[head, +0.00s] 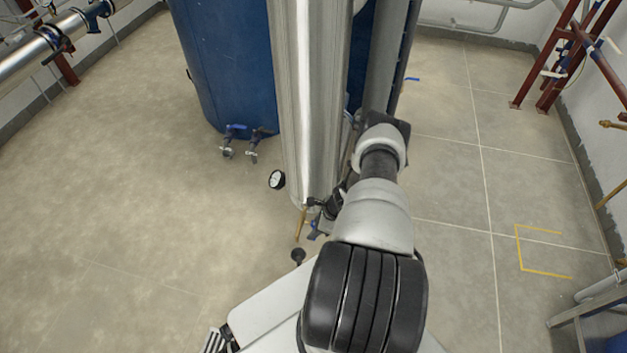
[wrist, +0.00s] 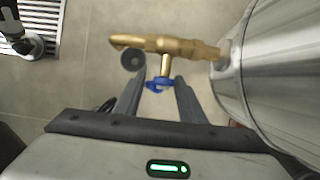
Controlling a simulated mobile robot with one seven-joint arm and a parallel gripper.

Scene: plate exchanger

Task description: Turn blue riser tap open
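A brass tap (wrist: 170,46) with a small blue handle (wrist: 159,84) sticks out from the side of the silver column (wrist: 285,75) in the wrist view. In the head view its brass part (head: 300,224) shows low at the column's (head: 310,100) foot, partly hidden by my arm. My gripper (wrist: 159,80) is open, with one finger on each side of the blue handle. Gaps show between the handle and both fingers. In the head view my gripper (head: 322,207) is beside the column's lower end and its fingers are hard to make out.
Two blue-handled valves (head: 232,137) stick out low from the blue tank (head: 228,60) behind. A round gauge (head: 277,179) sits left of the column. Red frames (head: 590,45) stand at the right wall. Floor on both sides is open.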

